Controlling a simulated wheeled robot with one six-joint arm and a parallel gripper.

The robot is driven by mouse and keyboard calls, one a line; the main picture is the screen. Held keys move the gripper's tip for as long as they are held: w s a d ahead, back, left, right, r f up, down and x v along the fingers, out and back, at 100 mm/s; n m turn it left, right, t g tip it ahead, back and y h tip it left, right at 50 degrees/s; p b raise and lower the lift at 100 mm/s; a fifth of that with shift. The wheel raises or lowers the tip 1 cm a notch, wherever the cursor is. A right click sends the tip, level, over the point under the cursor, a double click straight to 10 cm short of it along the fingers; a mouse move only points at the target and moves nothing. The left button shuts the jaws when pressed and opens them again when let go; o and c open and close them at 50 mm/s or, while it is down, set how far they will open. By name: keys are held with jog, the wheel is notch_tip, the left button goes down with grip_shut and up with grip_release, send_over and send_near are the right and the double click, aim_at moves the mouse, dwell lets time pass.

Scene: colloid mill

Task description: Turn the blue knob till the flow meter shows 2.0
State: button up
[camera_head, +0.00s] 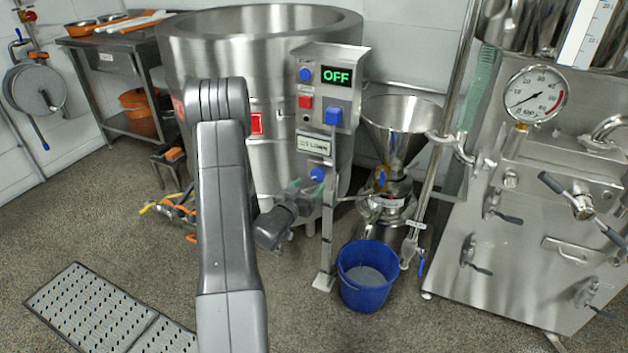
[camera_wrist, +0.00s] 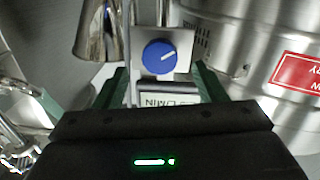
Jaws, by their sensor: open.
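The blue knob (camera_head: 318,174) is on the lower part of the grey control post, under a small panel marked L/MIN (camera_head: 314,144). Its reading is too small to make out. In the wrist view the round knob (camera_wrist: 160,57) faces me, its white mark slanting up to the right. The L/MIN panel (camera_wrist: 168,100) shows below it there, partly hidden by my gripper body. My gripper (camera_head: 308,189) is open in front of the knob. In the wrist view its green fingers (camera_wrist: 162,84) stand apart, left and right of the knob's line, with nothing between them.
The control box above has a display reading OFF (camera_head: 336,76), blue and red buttons and a blue switch (camera_head: 333,116). A large steel vessel (camera_head: 262,22) stands behind. A steel funnel (camera_head: 402,115) is to the right. A blue bucket (camera_head: 366,275) stands on the floor below.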

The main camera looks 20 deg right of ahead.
aim_at(316, 177)
jog(key=shift+x, duration=2.2)
jog(key=shift+c, duration=0.3)
